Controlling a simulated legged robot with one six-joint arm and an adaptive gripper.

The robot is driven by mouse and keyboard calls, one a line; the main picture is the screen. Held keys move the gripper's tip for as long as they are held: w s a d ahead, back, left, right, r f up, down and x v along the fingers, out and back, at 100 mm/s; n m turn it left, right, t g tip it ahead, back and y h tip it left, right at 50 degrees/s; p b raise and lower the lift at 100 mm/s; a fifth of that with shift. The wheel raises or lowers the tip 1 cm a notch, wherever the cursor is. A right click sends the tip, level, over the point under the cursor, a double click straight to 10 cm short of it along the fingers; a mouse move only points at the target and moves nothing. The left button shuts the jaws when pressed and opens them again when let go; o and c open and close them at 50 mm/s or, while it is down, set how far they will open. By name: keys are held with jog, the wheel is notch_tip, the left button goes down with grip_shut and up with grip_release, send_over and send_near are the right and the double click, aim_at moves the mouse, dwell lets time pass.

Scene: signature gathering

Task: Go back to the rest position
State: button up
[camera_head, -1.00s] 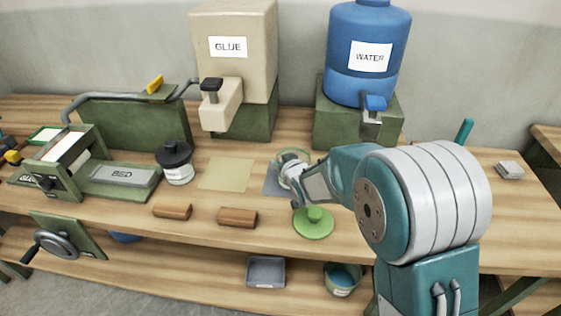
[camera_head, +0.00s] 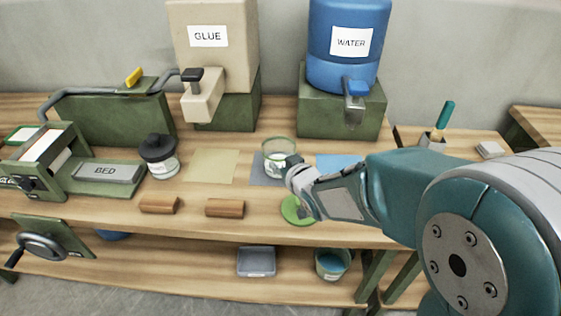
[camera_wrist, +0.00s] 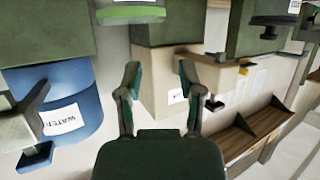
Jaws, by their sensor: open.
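My arm reaches in from the right in the head view, with its wrist over the front of the workbench (camera_head: 370,232). My gripper (camera_wrist: 158,78) shows in the wrist view with its two fingers spread apart and nothing between them. In the head view the fingers are hard to make out. The wrist stands just in front of a glass jar (camera_head: 279,146) on a grey mat and partly covers a green lid (camera_head: 292,210). In the wrist view the blue water tank (camera_wrist: 75,85) is left of the fingers, and the beige glue tank (camera_wrist: 160,75) is behind them.
The glue tank (camera_head: 215,60) and water tank (camera_head: 345,60) stand on green blocks at the back. Two brown rollers (camera_head: 159,205) lie at the front edge, near a black-lidded jar (camera_head: 160,157). A press with a bed (camera_head: 105,172) is at left. A grey tray (camera_head: 256,262) sits below.

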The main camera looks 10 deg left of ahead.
dwell(0.3)
jog(key=s+d+r+m+h, duration=0.2)
jog(key=s+d+r+h, duration=0.1)
jog(key=d, duration=0.5)
jog(key=s+d+r+m+h, duration=0.2)
jog(key=d+r+h, duration=0.15)
jog(key=d, duration=0.55)
jog(key=s+d+m+g, duration=0.1)
jog(key=s+d, duration=0.2)
jog(key=s, duration=0.3)
jog(key=s+d+r+m+g+h, duration=0.1)
jog(key=s+d+g, duration=0.1)
jog(key=s, duration=0.4)
jog(key=s+d+m+g, duration=0.1)
jog(key=s+d+g, duration=0.1)
jog(key=s+d, duration=0.2)
jog(key=s, duration=0.3)
jog(key=shift+d+r+m, duration=0.3)
jog(key=shift+d+r, duration=0.05)
